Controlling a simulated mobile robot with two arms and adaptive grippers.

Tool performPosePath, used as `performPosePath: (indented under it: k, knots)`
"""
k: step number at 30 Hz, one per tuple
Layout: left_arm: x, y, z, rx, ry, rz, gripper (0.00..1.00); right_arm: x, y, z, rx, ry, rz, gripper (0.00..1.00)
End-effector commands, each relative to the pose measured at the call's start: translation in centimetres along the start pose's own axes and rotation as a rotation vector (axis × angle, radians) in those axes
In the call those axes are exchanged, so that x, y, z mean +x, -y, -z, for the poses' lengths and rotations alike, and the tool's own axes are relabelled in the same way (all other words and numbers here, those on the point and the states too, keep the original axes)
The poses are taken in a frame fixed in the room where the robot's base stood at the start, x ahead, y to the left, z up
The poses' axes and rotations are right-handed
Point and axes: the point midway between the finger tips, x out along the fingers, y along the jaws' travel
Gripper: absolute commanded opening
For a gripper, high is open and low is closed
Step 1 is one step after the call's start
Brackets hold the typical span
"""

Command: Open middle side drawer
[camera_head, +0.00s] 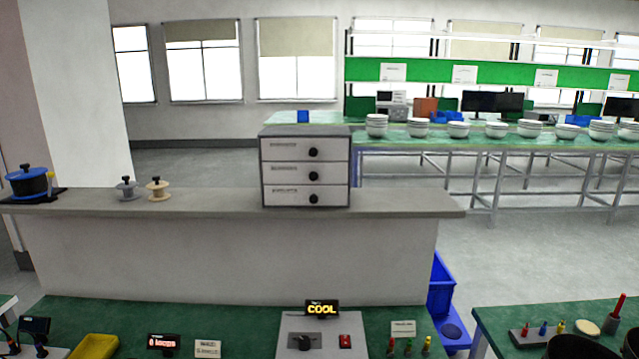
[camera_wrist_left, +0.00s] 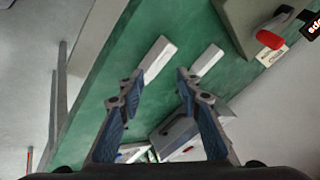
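A small white drawer cabinet (camera_head: 305,168) with a grey frame stands on the raised grey shelf. It has three stacked drawers, each with a round black knob on its front. The middle drawer (camera_head: 290,176) looks closed, flush with the drawers above and below it. My left gripper (camera_wrist_left: 181,63) shows in the left wrist view, its two fingers apart with nothing between them, over a green tabletop. The cabinet is not in that view. Neither gripper shows in the head view, so my right gripper is out of sight.
On the green bench below are a "COOL" display (camera_head: 322,309), a control panel and a yellow tray (camera_head: 94,346). The shelf beside the cabinet is clear.

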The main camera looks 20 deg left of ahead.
Motion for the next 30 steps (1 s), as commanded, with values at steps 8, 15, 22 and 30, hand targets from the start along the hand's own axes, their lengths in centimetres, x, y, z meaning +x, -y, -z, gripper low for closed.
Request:
performPosePath:
  k: [8,15,22,30]
  knots:
    - [0.7,11.4,12.1,0.591,-0.093,0.42,0.32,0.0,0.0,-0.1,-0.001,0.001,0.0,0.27]
    - [-4.7,21.1,24.8,1.198,0.055,0.909,0.32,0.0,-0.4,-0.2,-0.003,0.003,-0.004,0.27]
    - [-12.9,26.8,35.2,1.662,0.421,1.324,0.32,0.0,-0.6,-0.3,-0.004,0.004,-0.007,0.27]
    - [-17.6,28.4,40.0,1.859,0.701,1.503,0.32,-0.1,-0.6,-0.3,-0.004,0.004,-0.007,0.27]
